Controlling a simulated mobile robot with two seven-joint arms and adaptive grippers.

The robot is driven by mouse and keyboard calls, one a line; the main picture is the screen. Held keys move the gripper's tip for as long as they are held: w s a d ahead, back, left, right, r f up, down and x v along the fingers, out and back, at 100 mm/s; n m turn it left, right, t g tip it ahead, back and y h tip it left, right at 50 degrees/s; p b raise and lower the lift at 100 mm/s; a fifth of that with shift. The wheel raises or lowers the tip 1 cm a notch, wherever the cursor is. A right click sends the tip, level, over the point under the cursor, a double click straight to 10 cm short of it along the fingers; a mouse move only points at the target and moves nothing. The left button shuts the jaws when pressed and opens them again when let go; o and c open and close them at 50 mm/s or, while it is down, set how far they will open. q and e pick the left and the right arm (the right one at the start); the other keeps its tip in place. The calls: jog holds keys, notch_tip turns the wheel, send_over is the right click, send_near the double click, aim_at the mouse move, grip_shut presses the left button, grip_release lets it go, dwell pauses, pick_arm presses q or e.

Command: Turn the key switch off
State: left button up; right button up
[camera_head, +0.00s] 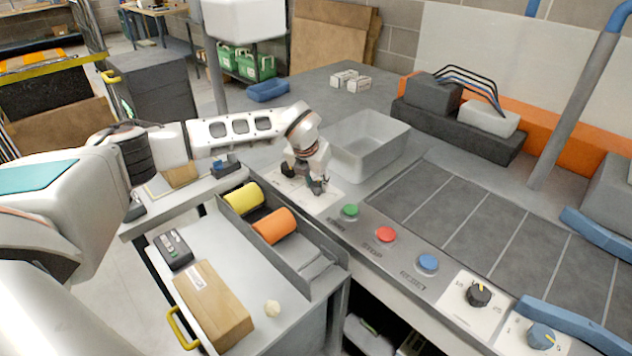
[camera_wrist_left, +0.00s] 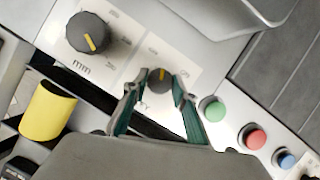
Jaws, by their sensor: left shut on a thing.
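My left gripper (camera_head: 312,182) reaches down to the white plate at the left end of the control panel. In the left wrist view the gripper (camera_wrist_left: 155,90) has one finger on each side of a small dark switch (camera_wrist_left: 158,76) with a yellow mark, and is shut on it. The mark runs roughly along the fingers; the plate's lettering is too blurred to read. A larger black knob (camera_wrist_left: 88,33) with a yellow pointer stands beside it, apart from the fingers. In the head view the fingers mostly hide the held switch. My right gripper is in neither view.
A grey bin (camera_head: 372,150) stands close behind the gripper. Yellow (camera_head: 243,197) and orange (camera_head: 274,226) rolls lie in front.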

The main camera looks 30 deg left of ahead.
pick_arm(q)
jog(key=n+y, duration=0.1)
jog(key=n, duration=0.2)
jog(key=shift+d, duration=0.1)
jog(key=shift+n+g, duration=0.3)
jog(key=shift+n, duration=0.3)
jog(key=shift+y, duration=0.3)
jog(key=o, duration=1.1)
jog(key=shift+r, duration=0.15)
jog(key=v, duration=1.1)
jog(key=shift+s+d+r, duration=0.1)
jog(key=shift+s+r, duration=0.1)
jog(key=shift+r, duration=0.1)
